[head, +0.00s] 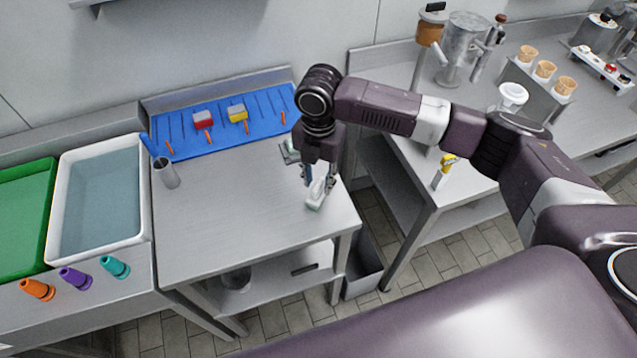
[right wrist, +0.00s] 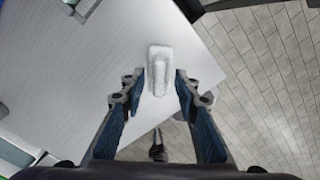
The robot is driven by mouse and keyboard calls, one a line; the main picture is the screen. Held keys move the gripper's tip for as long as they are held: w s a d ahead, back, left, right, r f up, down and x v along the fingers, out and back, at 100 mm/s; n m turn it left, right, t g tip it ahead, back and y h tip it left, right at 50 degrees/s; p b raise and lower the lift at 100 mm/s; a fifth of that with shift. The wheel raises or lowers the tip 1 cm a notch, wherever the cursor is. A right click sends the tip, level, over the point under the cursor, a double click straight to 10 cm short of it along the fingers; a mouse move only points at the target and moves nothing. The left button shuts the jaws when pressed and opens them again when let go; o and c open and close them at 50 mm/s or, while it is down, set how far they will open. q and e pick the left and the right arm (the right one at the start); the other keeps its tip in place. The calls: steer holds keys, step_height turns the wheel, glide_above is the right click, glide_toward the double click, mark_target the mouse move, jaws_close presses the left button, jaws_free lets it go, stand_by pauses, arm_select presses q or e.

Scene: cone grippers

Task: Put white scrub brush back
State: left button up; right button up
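The white scrub brush (head: 315,201) is on the metal table near its right front edge. It also shows in the right wrist view (right wrist: 159,68), between and slightly beyond the fingertips. My right gripper (head: 319,184) points down over it. In the right wrist view my right gripper (right wrist: 158,82) is open, with a finger on each side of the brush and gaps visible. A blue mat (head: 262,133) at the back of the table bears a red brush (head: 203,118) and a yellow brush (head: 237,113). My left gripper is not in view.
A grey cup (head: 166,173) stands at the table's left edge. A small grey-green item (head: 289,153) lies behind my right gripper. A white basin (head: 147,190) and a green tray (head: 48,215) are at left. The table's middle is clear. A floor gap separates the right counter (head: 420,190).

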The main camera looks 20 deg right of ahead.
mark_target(319, 184)
step_height(319, 184, up, 11)
steer(key=b, duration=0.2)
steer(key=shift+f, duration=0.15)
steer(key=shift+f, duration=0.1)
stand_by(0.3)
